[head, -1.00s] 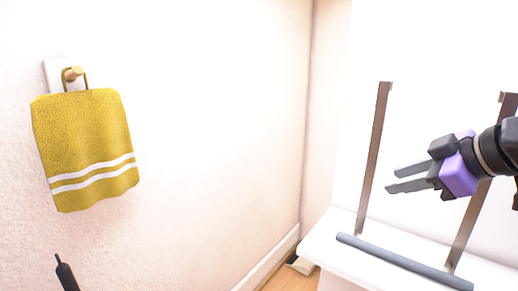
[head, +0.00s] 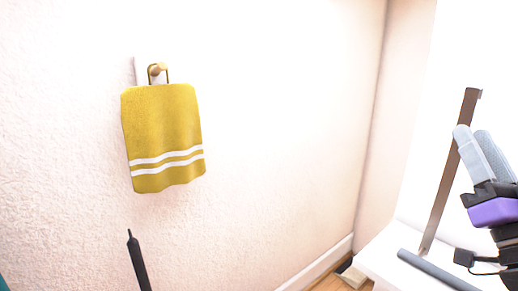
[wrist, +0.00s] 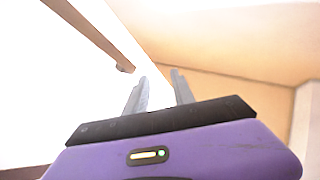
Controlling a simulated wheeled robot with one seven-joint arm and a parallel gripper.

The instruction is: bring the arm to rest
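My gripper (head: 473,132) is at the right edge of the head view, raised, with its two grey fingers pointing up and left. In the wrist view my gripper (wrist: 160,78) shows a gap between its fingers, with nothing held. The purple wrist body is partly cut off by the frame in the head view. The fingers overlap a brown metal bar in the head view; I cannot tell whether they touch it.
A yellow towel (head: 164,130) with two white stripes hangs from a wall hook (head: 157,69). An upright metal bar (head: 447,185) and a grey rail (head: 436,271) stand by a white ledge (head: 379,256) at right. Wall space between towel and corner is bare.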

